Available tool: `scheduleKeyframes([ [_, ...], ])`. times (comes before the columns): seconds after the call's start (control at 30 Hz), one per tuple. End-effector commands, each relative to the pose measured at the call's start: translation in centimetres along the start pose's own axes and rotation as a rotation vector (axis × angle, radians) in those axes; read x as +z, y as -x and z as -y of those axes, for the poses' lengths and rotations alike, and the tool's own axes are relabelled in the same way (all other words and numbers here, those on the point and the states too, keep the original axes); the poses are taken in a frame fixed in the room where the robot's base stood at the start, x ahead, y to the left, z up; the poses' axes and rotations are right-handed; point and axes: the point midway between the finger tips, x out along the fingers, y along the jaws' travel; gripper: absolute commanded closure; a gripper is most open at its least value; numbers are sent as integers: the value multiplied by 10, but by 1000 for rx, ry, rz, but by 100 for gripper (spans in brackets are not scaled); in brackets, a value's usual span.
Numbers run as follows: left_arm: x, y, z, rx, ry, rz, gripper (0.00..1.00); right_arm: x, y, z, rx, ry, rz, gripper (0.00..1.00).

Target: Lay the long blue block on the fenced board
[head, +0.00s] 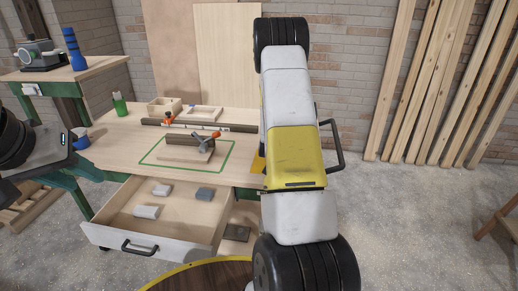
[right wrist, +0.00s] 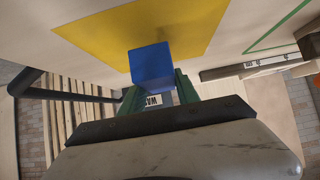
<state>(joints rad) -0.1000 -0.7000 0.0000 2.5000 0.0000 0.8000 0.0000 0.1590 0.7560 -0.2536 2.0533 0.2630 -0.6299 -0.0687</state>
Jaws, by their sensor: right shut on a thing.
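A blue block (right wrist: 152,67) is held in my right gripper (right wrist: 155,90), seen nearly end-on in the right wrist view, so its length does not show. It is over or near a yellow patch on the bench top; any gap is unclear. In the head view my right arm hides the block and gripper. The fenced board (head: 174,154) lies inside a green outline on the bench, with a dark fence bar (head: 188,139) and a red-handled clamp (head: 212,137). My left gripper (head: 70,139) is at the left edge, apart from the bench items; its jaw opening is unclear.
An open drawer (head: 113,236) below the bench holds several grey and blue-grey blocks. Wooden trays (head: 204,113), a long dark rail (head: 157,122) and a green bottle (head: 119,104) stand behind the board. The yellow patch (right wrist: 150,30) adjoins bare bench top.

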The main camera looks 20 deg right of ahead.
Motion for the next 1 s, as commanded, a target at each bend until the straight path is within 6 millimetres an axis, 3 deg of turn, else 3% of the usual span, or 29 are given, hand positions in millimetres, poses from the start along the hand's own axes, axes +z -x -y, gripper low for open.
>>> scheduleKeyframes([
  [0.3, 0, 0, 0, 0, 0, 0, 64, -15, -24, 0, 0, 0, -1, 100],
  [0.5, 0, 0, 0, 0, 0, 0, 64, 12, -42, 0, 0, 1, 4, 100],
  [0.9, 0, 0, 0, 0, 0, 0, 64, 17, -46, 0, -1, 0, 1, 100],
  [0.93, 0, 0, 0, 0, 0, 0, 64, 16, -46, 0, -1, 0, 1, 56],
  [1.0, 0, 0, 0, 0, 0, 0, 64, 16, -46, 0, -1, 0, 1, 43],
])
